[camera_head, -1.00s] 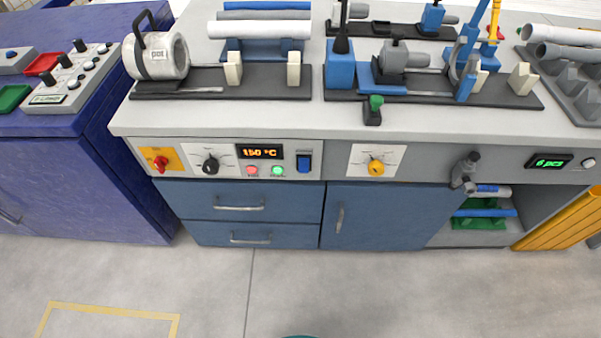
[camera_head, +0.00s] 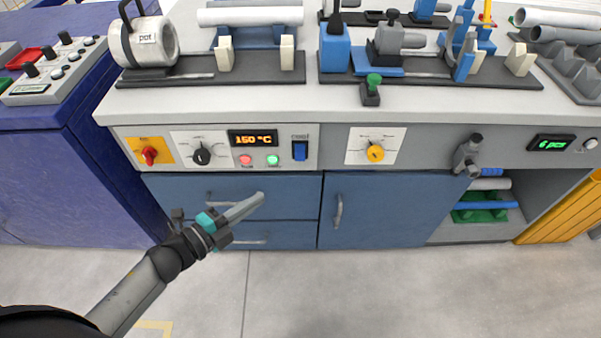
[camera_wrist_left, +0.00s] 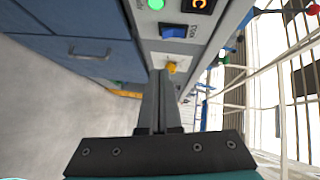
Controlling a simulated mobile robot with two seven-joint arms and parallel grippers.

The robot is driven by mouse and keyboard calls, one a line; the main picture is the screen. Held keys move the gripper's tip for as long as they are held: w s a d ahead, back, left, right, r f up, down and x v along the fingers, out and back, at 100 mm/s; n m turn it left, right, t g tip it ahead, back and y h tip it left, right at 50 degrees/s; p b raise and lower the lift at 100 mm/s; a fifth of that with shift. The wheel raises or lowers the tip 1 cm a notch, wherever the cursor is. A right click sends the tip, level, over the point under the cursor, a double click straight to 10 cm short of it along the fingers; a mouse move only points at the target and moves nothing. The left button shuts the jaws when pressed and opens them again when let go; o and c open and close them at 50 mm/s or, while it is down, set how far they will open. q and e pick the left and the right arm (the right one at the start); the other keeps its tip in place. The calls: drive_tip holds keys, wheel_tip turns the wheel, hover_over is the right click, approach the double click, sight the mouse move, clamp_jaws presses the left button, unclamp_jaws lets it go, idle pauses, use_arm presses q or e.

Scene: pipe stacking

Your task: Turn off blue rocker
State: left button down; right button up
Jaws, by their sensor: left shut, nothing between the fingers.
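The blue rocker (camera_head: 300,151) sits on the front control panel of the bench, right of the orange "150 °C" display (camera_head: 253,139). It also shows near the top of the left wrist view (camera_wrist_left: 173,32), beside the lit green button (camera_wrist_left: 155,4). My left gripper (camera_head: 259,198) is shut and empty, in front of the blue drawers. In the head view its fingertips appear below and left of the rocker, visibly apart from it. In the left wrist view the closed fingers (camera_wrist_left: 158,75) point toward the panel. My right gripper is not in view.
A red rotary switch (camera_head: 149,155), black knob (camera_head: 202,155), red button (camera_head: 245,160) and yellow knob (camera_head: 375,152) share the bench front. A grey lever fixture (camera_head: 467,155) protrudes at right. Drawer handles (camera_head: 224,203) stick out below. The floor in front is clear.

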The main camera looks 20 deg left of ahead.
use_arm(q)
drive_tip(key=shift+d+r+m+h, duration=0.25)
drive_tip(key=shift+r+m+h, duration=0.05)
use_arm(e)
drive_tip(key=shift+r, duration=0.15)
use_arm(q)
drive_tip(key=b, duration=0.4)
approach(300, 152)
drive_tip(key=w+d+f, duration=0.3)
drive_tip(key=d, duration=0.1)
drive_tip(key=shift+w+a+f, duration=0.2)
drive_tip(key=shift+w+a, duration=0.15)
drive_tip(key=shift+w, duration=0.4)
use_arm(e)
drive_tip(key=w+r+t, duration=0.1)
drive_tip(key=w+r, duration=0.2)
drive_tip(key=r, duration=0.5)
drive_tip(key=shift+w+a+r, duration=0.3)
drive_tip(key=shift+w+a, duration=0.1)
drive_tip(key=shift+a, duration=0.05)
use_arm(q)
drive_tip(key=shift+f+b, duration=0.1)
drive_tip(key=shift+b, duration=0.3)
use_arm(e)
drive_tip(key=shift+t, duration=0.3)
